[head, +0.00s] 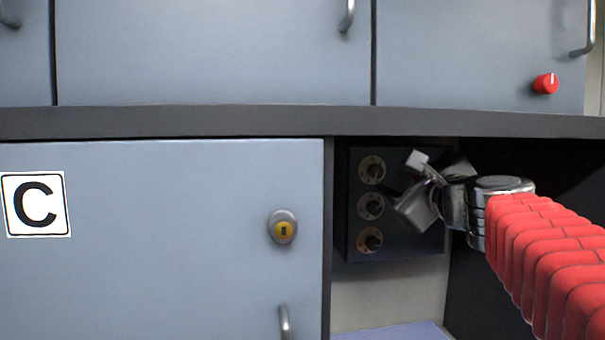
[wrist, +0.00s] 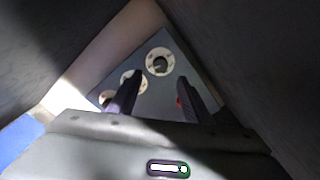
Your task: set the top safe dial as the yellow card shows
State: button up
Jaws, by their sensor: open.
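The dark safe panel (head: 400,235) stands in the open compartment under the counter, with three round dials in a column. The top dial (head: 372,170) has a pale ring and a dark knob; it shows as the rightmost dial in the wrist view (wrist: 160,62). The middle dial (head: 370,206) and bottom dial (head: 370,240) are below it. My gripper (head: 396,185) is to the right of the dials, in front of the panel. In the wrist view its two dark fingers (wrist: 158,82) are apart, with the top dial beyond the gap. I see no yellow card.
A closed cabinet door (head: 160,240) with a C label and yellow lock (head: 283,227) is left of the compartment. The counter edge (head: 250,121) runs above. A red knob (head: 545,83) is at upper right. A blue surface (head: 395,332) lies below the safe.

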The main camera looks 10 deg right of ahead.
aim_at(377, 173)
jog(key=shift+w, duration=4.3)
jog(key=shift+c, duration=0.4)
jog(key=c, duration=0.9)
jog(key=shift+a, duration=0.15)
jog(key=shift+c, duration=0.4)
jog(key=shift+f, duration=0.1)
